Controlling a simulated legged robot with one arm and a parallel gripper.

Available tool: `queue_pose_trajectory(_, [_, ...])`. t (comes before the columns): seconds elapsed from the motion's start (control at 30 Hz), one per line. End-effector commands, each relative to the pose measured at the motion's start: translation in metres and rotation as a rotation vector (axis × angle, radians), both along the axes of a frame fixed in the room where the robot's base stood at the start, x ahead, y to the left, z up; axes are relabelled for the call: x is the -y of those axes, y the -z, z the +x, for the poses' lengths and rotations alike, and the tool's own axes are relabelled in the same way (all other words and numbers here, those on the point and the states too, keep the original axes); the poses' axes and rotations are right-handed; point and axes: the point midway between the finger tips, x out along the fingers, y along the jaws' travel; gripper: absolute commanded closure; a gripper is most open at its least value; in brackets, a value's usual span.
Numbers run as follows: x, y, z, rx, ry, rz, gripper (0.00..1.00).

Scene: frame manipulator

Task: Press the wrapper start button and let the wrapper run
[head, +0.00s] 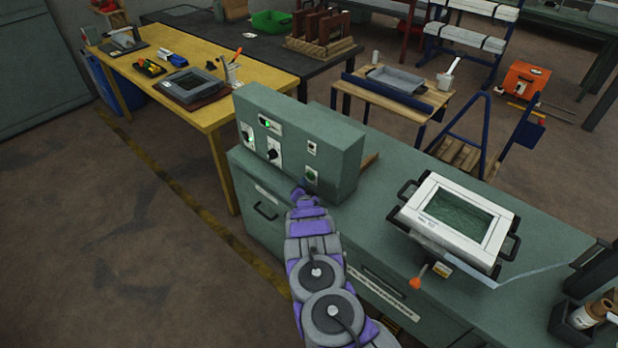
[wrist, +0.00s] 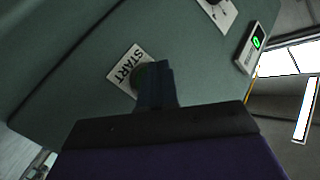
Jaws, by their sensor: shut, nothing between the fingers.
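The wrapper control box (head: 330,139) is a green-grey box standing on the machine's bench top. The start button (head: 311,174) sits low on the right of its front face. In the wrist view a plate marked START (wrist: 124,69) shows, with the green button (wrist: 143,74) partly hidden behind my fingers. My gripper (head: 300,188) is shut and empty, its tips at or very close to the button; I cannot tell whether they press it. It also shows in the wrist view (wrist: 154,68). A white framed piece (head: 462,217) with black handles lies on the bench to the right.
A green-lit display (head: 270,124) and a dial (head: 273,155) are on the box front. An orange-tipped lever (head: 418,278) sticks out near the bench's front edge. A roll holder (head: 588,316) stands at far right. A yellow table (head: 205,112) stands behind left. Floor at left is clear.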

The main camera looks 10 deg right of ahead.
Motion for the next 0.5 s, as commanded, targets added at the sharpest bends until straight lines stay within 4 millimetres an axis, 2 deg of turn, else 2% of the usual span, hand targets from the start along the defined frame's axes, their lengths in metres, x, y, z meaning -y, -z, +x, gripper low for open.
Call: queue_pose_trajectory(0.5, [0.0079,-0.002,0.0042,0.001,0.001,0.0,1.0])
